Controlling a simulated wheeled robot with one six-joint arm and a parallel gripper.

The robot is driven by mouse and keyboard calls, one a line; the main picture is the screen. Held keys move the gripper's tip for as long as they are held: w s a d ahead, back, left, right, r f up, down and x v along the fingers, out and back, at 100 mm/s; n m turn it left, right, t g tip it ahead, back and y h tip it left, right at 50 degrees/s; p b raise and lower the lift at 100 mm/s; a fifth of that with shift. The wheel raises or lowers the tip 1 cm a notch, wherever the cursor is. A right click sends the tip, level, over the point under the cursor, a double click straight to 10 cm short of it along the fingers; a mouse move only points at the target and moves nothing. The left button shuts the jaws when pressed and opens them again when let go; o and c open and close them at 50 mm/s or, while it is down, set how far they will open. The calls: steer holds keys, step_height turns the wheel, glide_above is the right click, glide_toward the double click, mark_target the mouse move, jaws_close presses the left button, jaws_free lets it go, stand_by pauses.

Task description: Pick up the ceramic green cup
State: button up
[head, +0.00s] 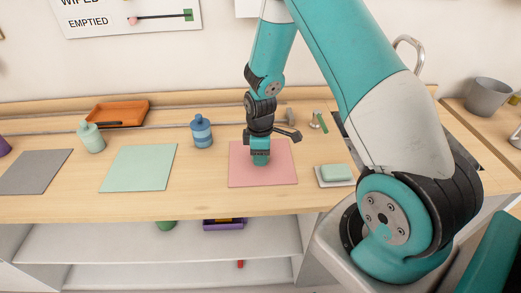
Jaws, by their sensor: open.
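A green object (165,225), possibly the cup, stands on the upper shelf below the counter at left of centre. The counter's front edge hides its upper part, and its material cannot be told. My gripper (260,160) points down over the pink mat (281,178) on the counter. It is open; its fingertips are small here, and whether they touch the mat cannot be told. It is above and to the right of the green object, apart from it.
The counter holds a blue bottle (201,131), a pale green bottle (91,138), an orange tray (119,113), a mint mat (138,168), a grey mat (36,172) and a soap dish (334,183). A purple tray (224,225) is right of the green object. A grey pot (487,97) stands far right.

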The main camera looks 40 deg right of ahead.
jaws_close()
